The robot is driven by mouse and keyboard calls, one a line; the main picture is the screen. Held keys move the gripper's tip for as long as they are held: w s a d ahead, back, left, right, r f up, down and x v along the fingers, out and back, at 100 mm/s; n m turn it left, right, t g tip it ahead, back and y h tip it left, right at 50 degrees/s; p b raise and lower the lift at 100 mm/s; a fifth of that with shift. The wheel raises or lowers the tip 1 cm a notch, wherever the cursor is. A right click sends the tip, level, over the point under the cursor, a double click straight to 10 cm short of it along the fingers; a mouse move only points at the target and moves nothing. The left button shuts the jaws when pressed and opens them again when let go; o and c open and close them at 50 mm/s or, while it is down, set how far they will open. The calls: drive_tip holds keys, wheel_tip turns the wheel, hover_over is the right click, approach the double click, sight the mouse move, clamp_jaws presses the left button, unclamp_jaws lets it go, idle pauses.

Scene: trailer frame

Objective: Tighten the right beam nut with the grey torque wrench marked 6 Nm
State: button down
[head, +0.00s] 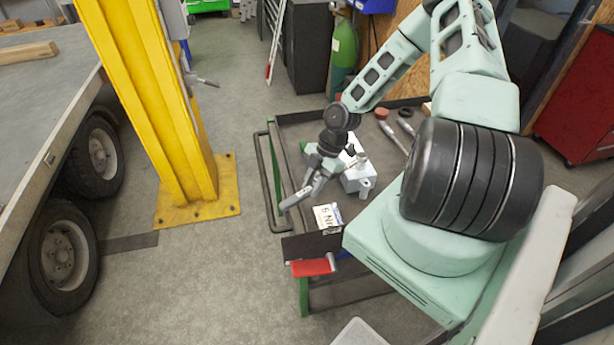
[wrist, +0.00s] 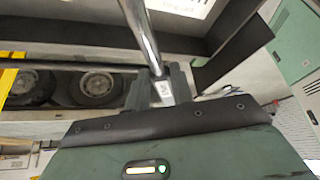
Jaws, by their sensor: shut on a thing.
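My gripper (head: 318,182) is over the tool cart, shut on a grey wrench (head: 291,200) whose handle end points to the lower left. In the wrist view my gripper (wrist: 162,88) is closed around a shiny metal shaft (wrist: 143,35), which runs up out of the picture. A white card reading "6 Nm" (head: 327,217), upside down in the head view, stands at the cart's near end, just below the wrench. No marking can be read on the wrench itself. I cannot make out the right beam nut in either view.
The tool cart (head: 275,180) also bears a grey device (head: 356,178) and another metal tool (head: 393,138). A yellow post (head: 165,110) stands between the cart and the wheeled trailer (head: 45,105). Grey floor is clear between cart and post.

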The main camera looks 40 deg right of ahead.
drive_tip(key=shift+s+n, duration=0.4)
drive_tip(key=shift+s, duration=0.3)
drive_tip(key=w+m, duration=0.1)
drive_tip(key=w, duration=0.2)
drive_tip(key=shift+w+d+m+t, duration=0.1)
drive_tip(key=shift+d+m+t, duration=0.1)
drive_tip(key=shift+m+t, duration=0.15)
